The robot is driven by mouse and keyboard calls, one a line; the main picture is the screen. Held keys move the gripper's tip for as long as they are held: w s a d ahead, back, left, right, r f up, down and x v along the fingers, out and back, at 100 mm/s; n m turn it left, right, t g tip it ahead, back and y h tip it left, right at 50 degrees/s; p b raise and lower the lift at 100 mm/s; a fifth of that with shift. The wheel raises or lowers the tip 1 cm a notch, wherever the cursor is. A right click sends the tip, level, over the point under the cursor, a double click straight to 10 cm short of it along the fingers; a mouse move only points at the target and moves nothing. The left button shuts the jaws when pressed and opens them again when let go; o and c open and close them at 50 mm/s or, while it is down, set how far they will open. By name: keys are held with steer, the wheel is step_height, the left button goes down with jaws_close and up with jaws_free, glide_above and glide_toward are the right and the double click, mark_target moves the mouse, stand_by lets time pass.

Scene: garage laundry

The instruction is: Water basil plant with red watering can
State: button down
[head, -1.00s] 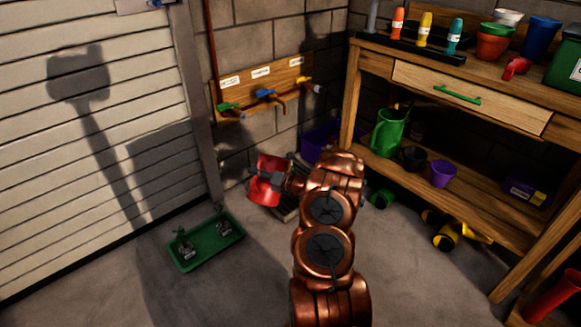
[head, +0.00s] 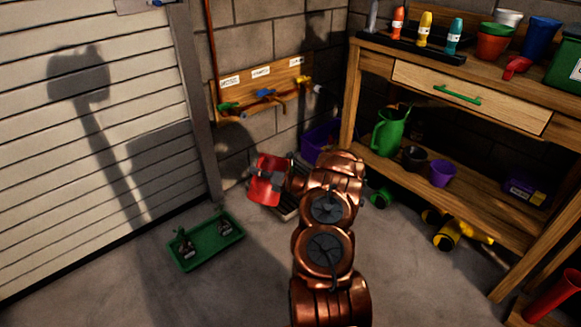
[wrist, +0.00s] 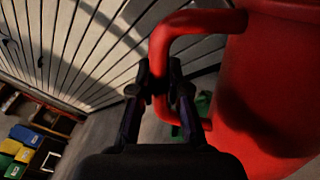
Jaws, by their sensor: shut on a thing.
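The red watering can (head: 265,187) is at the lower middle-left in the head view, over the floor grate below the wall taps. My gripper (head: 274,178) is shut on its handle. In the wrist view my gripper (wrist: 160,78) closes around the red handle (wrist: 183,27), and the can's body (wrist: 265,85) fills the right side. My arm hides part of the area behind it.
A wooden board with several taps (head: 265,94) is on the block wall. A wooden workbench (head: 472,85) stands on the right, with a green watering can (head: 389,133) and pots on its lower shelf. The floor (head: 110,290) at front left is clear.

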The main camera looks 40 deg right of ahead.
mark_target(254, 186)
steer(key=shift+w+d+r+m+p, duration=0.15)
steer(key=shift+d+r+p, duration=0.1)
steer(key=shift+r, duration=0.2)
steer(key=shift+d+r+m+p, duration=0.1)
steer(key=shift+r+m+p, duration=0.1)
steer(key=shift+r+p, duration=0.15)
steer(key=shift+w+d+r+m+p, duration=0.1)
steer(key=shift+d+r+m+p, duration=0.1)
steer(key=shift+r, duration=0.3)
steer(key=shift+s+a+f+n+b, duration=0.25)
steer(key=shift+a+f+n+b, duration=0.5)
steer(key=shift+f+b, duration=0.85)
steer(key=shift+s+a+f+n+b, duration=0.2)
steer(key=shift+a+f+n+b, duration=0.5)
steer(key=shift+f, duration=1.55)
steer(key=shift+s+a+f+n+b, duration=0.3)
steer(key=shift+f+n+b, duration=0.8)
steer(key=shift+f+b, duration=0.6)
steer(key=shift+f+p, duration=0.2)
steer(key=shift+p, duration=0.1)
steer(key=shift+r+n, duration=1.8)
steer(key=shift+r, duration=0.2)
